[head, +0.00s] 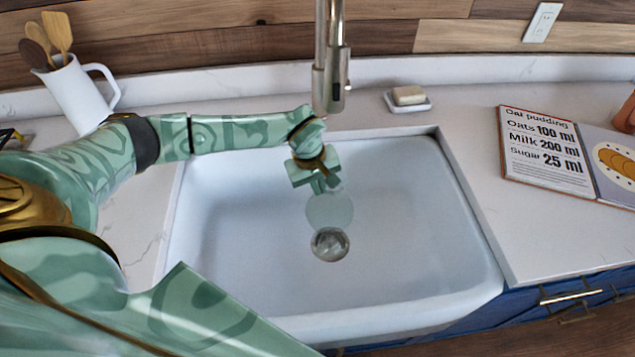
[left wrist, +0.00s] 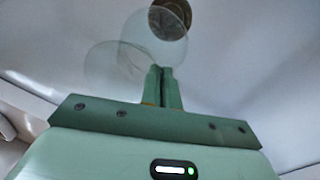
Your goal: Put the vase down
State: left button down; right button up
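The vase (head: 330,211) is clear, faintly green glass, hard to make out against the white sink (head: 400,215). It hangs over the basin just behind the drain (head: 330,244). My left gripper (head: 325,184) reaches in from the left over the sink, pointing down, with its fingers close together at the vase. In the left wrist view, the vase (left wrist: 153,38) shows as two overlapping clear rounds at the fingertips (left wrist: 163,70), which look shut on its glass. I cannot tell whether its base touches the sink floor. My right gripper is out of view.
The faucet (head: 331,70) stands behind the sink, close to my left wrist. A white jug (head: 78,95) with wooden utensils stands at left. A soap dish (head: 408,103) and an open recipe book (head: 545,150) lie on the right counter. Counter between sink and book is clear.

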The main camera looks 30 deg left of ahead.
pick_arm(q)
jog(key=shift+w+a, duration=0.65)
jog(key=shift+w, duration=0.3)
jog(key=shift+f, duration=0.75)
jog(key=shift+f+b, duration=0.1)
jog(key=shift+b, duration=0.2)
